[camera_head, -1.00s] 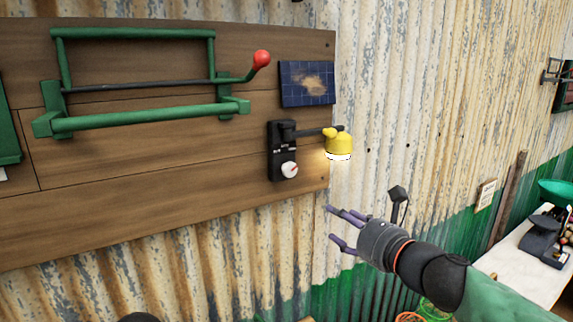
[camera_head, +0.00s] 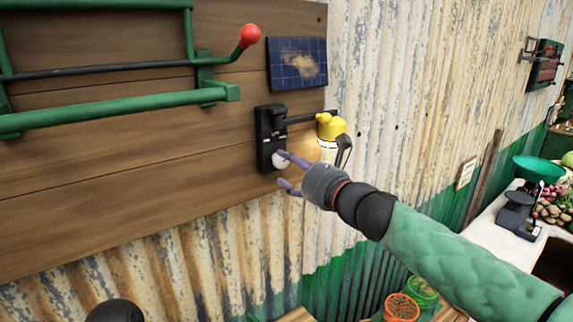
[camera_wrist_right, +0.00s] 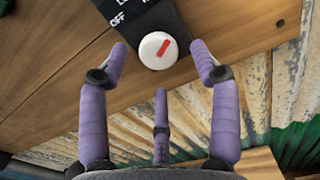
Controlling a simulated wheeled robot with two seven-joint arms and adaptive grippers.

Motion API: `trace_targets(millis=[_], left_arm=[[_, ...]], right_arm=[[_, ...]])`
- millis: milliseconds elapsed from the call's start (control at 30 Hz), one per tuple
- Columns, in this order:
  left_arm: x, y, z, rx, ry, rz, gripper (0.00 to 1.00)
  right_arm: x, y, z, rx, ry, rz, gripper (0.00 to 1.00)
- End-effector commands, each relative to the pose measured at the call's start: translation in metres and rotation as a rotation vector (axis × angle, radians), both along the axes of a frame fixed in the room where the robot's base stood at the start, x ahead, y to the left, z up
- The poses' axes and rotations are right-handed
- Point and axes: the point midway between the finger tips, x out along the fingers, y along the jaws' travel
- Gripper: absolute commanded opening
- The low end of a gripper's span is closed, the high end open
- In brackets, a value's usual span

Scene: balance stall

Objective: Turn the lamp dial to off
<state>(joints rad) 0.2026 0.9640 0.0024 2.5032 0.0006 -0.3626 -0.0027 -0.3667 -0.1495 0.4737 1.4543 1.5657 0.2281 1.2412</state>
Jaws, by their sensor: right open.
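The lamp dial (camera_wrist_right: 158,50) is a round white knob with a red pointer mark, set on a black plate with white lettering; "OFF" reads to its upper left in the right wrist view. In the head view the dial (camera_head: 281,160) sits low on the black lamp unit (camera_head: 268,128), partly hidden by a finger. The yellow lamp (camera_head: 331,127) hangs from the unit's arm and glows. My right gripper (camera_head: 286,172) is open in front of the dial. In the right wrist view its purple fingers (camera_wrist_right: 160,75) stand apart around and below the dial, with nothing held.
The wooden board (camera_head: 120,180) is fixed to a corrugated wall. A solar panel (camera_head: 297,63) is above the lamp unit; a green frame with a red-knobbed lever (camera_head: 250,36) is at left. A counter with a scale (camera_head: 520,212) stands at right.

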Motion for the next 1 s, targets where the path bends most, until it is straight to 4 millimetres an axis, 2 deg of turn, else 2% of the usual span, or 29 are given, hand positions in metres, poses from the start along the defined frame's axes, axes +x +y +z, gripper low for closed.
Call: trace_targets(millis=[200,567,767,1000], left_arm=[[0.0,0.0,0.002,0.0,0.0,0.0,0.0],[0.0,0.0,0.002,0.0,0.0,0.0,0.0],[0.0,0.0,0.002,0.0,0.0,0.0,0.0],[0.0,0.0,0.001,0.0,0.0,0.0,0.0]], right_arm=[[0.016,0.011,0.0,0.001,0.001,-0.001,0.63],[0.018,0.013,0.0,0.0,0.0,-0.001,0.63],[0.018,0.013,0.0,0.0,0.0,-0.001,0.1],[0.018,0.013,-0.001,-0.005,-0.001,-0.001,0.08]])
